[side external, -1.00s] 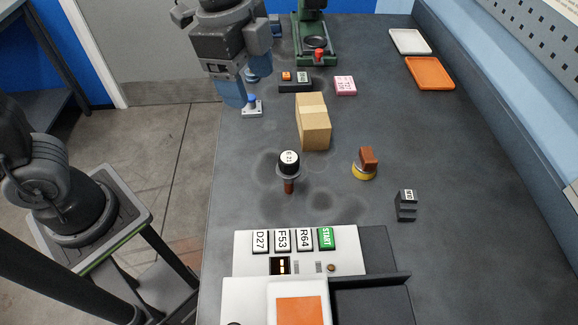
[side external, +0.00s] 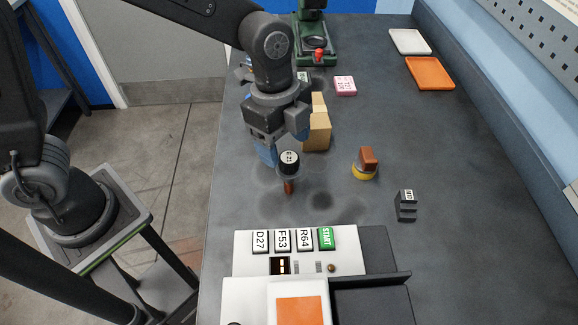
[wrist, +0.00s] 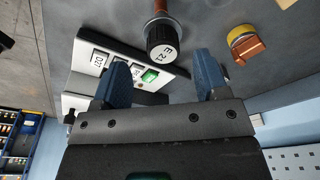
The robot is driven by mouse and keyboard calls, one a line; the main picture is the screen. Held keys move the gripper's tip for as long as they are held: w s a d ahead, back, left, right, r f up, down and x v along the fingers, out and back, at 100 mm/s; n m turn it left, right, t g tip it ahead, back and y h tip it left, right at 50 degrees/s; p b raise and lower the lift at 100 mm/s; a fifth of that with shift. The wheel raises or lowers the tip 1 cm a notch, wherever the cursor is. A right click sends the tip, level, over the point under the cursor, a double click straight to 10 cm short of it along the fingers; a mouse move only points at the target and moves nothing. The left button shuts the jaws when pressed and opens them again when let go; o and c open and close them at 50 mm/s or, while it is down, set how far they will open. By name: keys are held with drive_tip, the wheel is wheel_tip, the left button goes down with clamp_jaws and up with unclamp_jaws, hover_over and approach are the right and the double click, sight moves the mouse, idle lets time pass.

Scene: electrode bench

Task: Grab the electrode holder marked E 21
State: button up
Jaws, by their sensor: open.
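The electrode holder marked E 21 (side external: 289,161) stands on the bench, with a black cap, a white label and a reddish-brown stem below. In the wrist view the holder (wrist: 161,42) shows cap towards me, a little beyond the blue fingertips and between their lines. My gripper (side external: 283,152) is open, just behind and above the holder in the side view; its far finger is partly hidden. In the wrist view both blue fingers (wrist: 163,68) are spread apart with nothing between them. I cannot tell whether a finger touches the cap.
A yellow and brown piece (side external: 364,165) and a dark block (side external: 405,206) stand to the right. The white machine with labelled keys (side external: 245,262) is in front. The bench between them is clear.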

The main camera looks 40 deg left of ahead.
sight(289, 157)
drive_tip(key=f, duration=0.4)
drive_tip(key=shift+w+d+f, duration=0.15)
drive_tip(key=shift+w+d, duration=0.05)
drive_tip(key=shift+d, duration=0.2)
drive_tip(key=shift+c, duration=0.2)
drive_tip(key=c, duration=1.1)
